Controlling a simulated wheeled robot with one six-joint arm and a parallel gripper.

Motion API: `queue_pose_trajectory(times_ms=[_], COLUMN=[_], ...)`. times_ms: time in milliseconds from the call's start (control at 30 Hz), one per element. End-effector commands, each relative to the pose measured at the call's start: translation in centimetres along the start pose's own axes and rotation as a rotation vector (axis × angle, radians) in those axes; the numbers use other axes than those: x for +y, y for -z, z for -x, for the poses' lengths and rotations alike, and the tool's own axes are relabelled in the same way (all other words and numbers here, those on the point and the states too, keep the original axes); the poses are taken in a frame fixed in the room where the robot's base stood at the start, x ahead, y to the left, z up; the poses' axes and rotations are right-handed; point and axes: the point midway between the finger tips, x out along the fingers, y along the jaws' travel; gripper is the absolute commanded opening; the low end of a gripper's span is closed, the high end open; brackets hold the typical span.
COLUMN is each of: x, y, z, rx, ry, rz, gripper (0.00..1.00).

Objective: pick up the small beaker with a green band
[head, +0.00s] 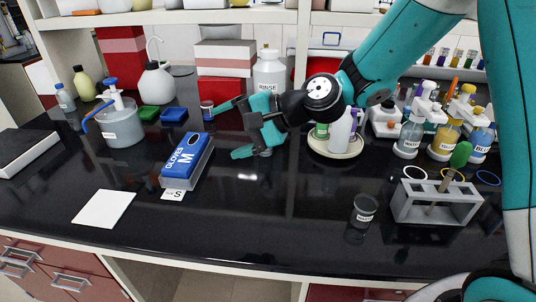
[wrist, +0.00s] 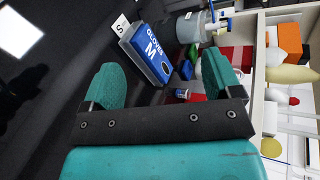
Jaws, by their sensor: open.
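My gripper (head: 236,130) is open and empty over the black bench, fingers pointing left, right of the blue glove box. In the wrist view both fingers of my gripper (wrist: 165,82) are spread with nothing held between them. I cannot make out a small beaker with a green band for sure. A green-banded item (head: 321,131) stands on a round cream tray, partly hidden behind my wrist. A small clear beaker (head: 363,211) with a dark band and pale label stands apart at the front; no green shows on it.
The glove box (head: 183,160) lies left of my gripper. A small blue-topped jar (head: 207,111) is near the upper fingertip. The rinse bottle (head: 268,75) stands behind. A grey rack (head: 437,200) and several bottles are at right.

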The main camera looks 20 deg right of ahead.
Motion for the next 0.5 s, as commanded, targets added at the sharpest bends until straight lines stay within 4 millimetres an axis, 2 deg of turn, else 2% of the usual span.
queue_pose_trajectory(times_ms=[33,100,200,300,400,500], x=[1.8,3.1,6.1,9.7,12.3,13.8], y=[3.9,8.5,14.8,19.9,22.9,24.4], z=[-1.6,-2.6,-2.8,-2.1,-1.3,-0.7], rx=[0.037,0.079,0.123,0.149,0.157,0.159], ry=[0.098,0.255,0.479,0.681,0.824,0.901], rz=[-0.184,-0.441,-0.787,-1.073,-1.256,-1.349], gripper=[0.84,0.84,0.84,0.84,0.84,0.84])
